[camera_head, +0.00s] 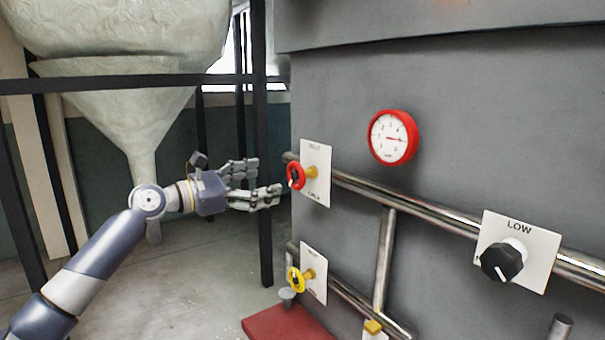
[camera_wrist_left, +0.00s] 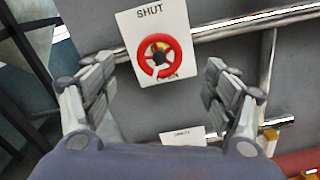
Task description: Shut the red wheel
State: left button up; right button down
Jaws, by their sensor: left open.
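The red wheel (camera_head: 296,176) is a small ring valve on a yellow stem, in front of a white plate (camera_head: 317,174) on the upper pipe. In the left wrist view the red wheel (camera_wrist_left: 158,57) faces me, with "SHUT" printed above it on the plate and a partly hidden word below it. My left gripper (camera_head: 268,179) is open and empty, just left of the wheel and apart from it. In the left wrist view its fingers (camera_wrist_left: 158,85) stand spread to both sides, with the wheel between and beyond them. My right gripper is not in view.
A yellow wheel (camera_head: 295,279) sits on a lower pipe. A red gauge (camera_head: 392,137) and a black knob (camera_head: 501,261) marked LOW are to the right. A dark post (camera_head: 262,150) stands behind my left gripper. A red block (camera_head: 288,324) lies below.

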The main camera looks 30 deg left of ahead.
aim_at(293, 173)
pick_arm(q)
jog(key=p+x, duration=0.4)
jog(key=x, duration=0.4)
jog(key=shift+w+r, duration=0.15)
jog(key=shift+w, duration=0.2)
jog(key=shift+w+d+p, duration=0.4)
jog(key=shift+w, duration=0.2)
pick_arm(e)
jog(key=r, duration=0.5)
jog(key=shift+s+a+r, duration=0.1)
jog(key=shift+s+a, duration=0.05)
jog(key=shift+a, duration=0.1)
pick_arm(q)
jog(key=shift+c, duration=0.3)
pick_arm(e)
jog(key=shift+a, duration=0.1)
pick_arm(q)
jog(key=c, duration=0.9)
jog(key=shift+c, duration=0.6)
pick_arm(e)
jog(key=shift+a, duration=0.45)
